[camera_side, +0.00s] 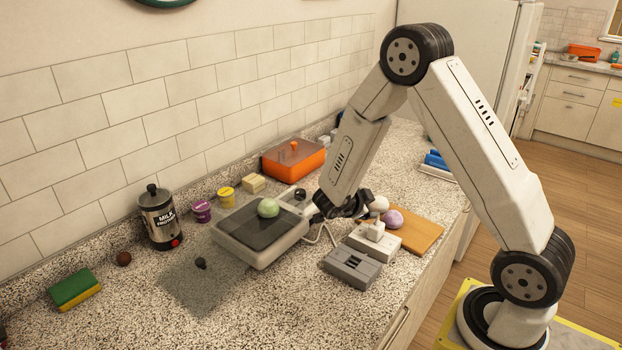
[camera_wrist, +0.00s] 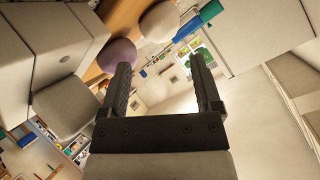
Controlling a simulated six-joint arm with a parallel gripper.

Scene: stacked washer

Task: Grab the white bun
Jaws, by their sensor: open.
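The white bun (camera_side: 379,203) sits at the back of a wooden board, beside a purple bun (camera_side: 393,219). My gripper (camera_side: 362,202) is just left of the white bun in the side view. In the wrist view my gripper (camera_wrist: 160,72) has its two fingers wide apart with nothing between them. There the white bun (camera_wrist: 158,22) shows beyond the fingertips, near the top. The purple bun (camera_wrist: 117,56) shows by the left fingertip, partly hidden. I cannot tell whether the gripper touches either bun.
A green bun (camera_side: 268,208) lies on a grey appliance (camera_side: 275,254) left of my gripper. Grey block-like devices (camera_side: 352,268) stand in front of it. The wooden board (camera_side: 425,233) lies near the counter edge. An orange box (camera_side: 293,161) stands against the wall.

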